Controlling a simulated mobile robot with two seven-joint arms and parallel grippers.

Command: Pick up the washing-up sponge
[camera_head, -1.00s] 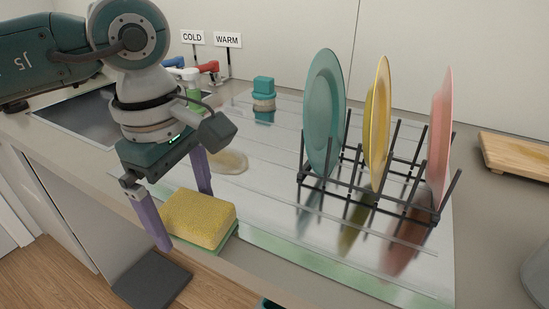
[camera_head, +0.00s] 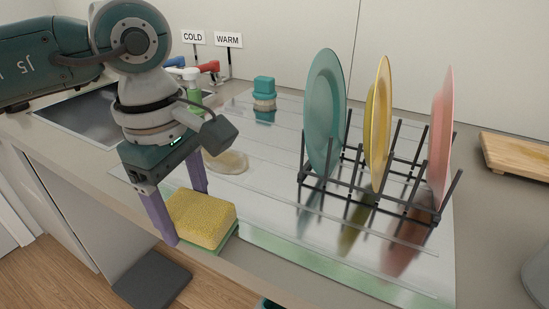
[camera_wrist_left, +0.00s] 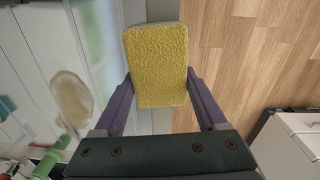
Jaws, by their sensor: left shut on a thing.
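The washing-up sponge (camera_head: 204,217) is a yellow block with a green underside. It lies at the front edge of the metal draining surface. My left gripper (camera_head: 183,215) reaches down over it, with one purple finger at its near left side and the other behind it. In the left wrist view the yellow sponge (camera_wrist_left: 157,65) sits between the two purple finger tips (camera_wrist_left: 160,80), which touch its sides. The left gripper is shut on the sponge. I cannot see clear space under the sponge. My right gripper is not in view.
A black rack (camera_head: 354,183) holds a teal plate (camera_head: 323,110), a yellow plate (camera_head: 378,120) and a pink plate (camera_head: 441,135) to the right. A teal-topped brush (camera_head: 264,92) stands behind. The sink (camera_head: 75,120) is at the left. A wooden board (camera_head: 520,158) lies far right.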

